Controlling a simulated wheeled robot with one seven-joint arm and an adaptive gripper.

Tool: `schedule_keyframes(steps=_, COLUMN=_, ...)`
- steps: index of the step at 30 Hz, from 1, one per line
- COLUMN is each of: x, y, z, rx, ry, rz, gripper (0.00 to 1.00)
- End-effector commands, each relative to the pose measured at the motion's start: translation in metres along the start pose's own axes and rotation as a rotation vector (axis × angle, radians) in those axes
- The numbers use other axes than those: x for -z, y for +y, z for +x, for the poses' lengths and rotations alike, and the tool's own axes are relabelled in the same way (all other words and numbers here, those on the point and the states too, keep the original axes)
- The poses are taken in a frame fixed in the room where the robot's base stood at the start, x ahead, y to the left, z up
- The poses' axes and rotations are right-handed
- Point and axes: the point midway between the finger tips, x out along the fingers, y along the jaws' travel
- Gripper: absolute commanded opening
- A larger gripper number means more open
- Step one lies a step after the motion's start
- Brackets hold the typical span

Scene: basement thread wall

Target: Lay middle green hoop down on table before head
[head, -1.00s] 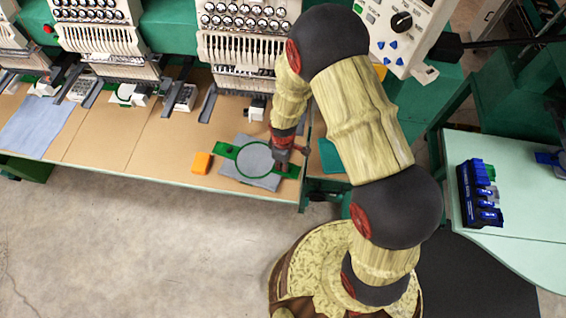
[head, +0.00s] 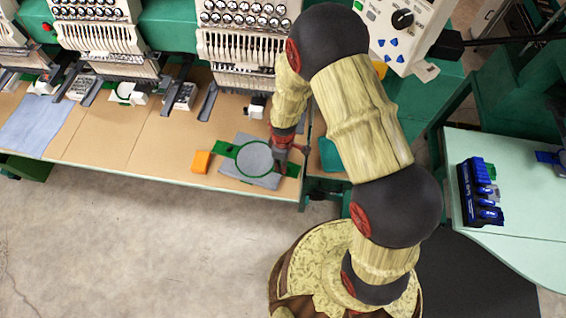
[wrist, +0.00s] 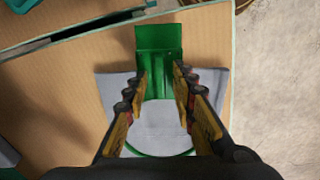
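A green hoop (head: 229,150) with grey cloth (head: 256,160) in its ring lies flat on the tan table (head: 180,150), near the front edge under the rightmost machine head in view. My gripper (head: 287,152) is over the hoop's right side. In the wrist view, my gripper (wrist: 160,76) is open, one finger on each side of the hoop's green end tab (wrist: 158,45). Whether the fingers touch the tab I cannot tell. The wrist hides the near side of the hoop.
An orange block (head: 201,162) lies left of the hoop. Blue cloth (head: 38,123) lies at the table's left. The machine head (head: 243,50) stands behind the hoop. A green table (head: 520,215) with a blue rack (head: 478,192) is at right. Bare tan surface lies left of the orange block.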

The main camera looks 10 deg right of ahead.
Motion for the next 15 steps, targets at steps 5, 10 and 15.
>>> schedule_keyframes(steps=5, x=0.000, y=0.000, z=0.000, rx=0.000, ry=0.000, rz=0.000, gripper=0.31)
schedule_keyframes(steps=10, x=0.000, y=0.000, z=0.000, rx=0.001, ry=-0.001, rz=0.000, gripper=0.31)
schedule_keyframes(steps=15, x=0.001, y=0.001, z=-0.015, rx=-0.002, ry=0.002, rz=0.000, gripper=0.31)
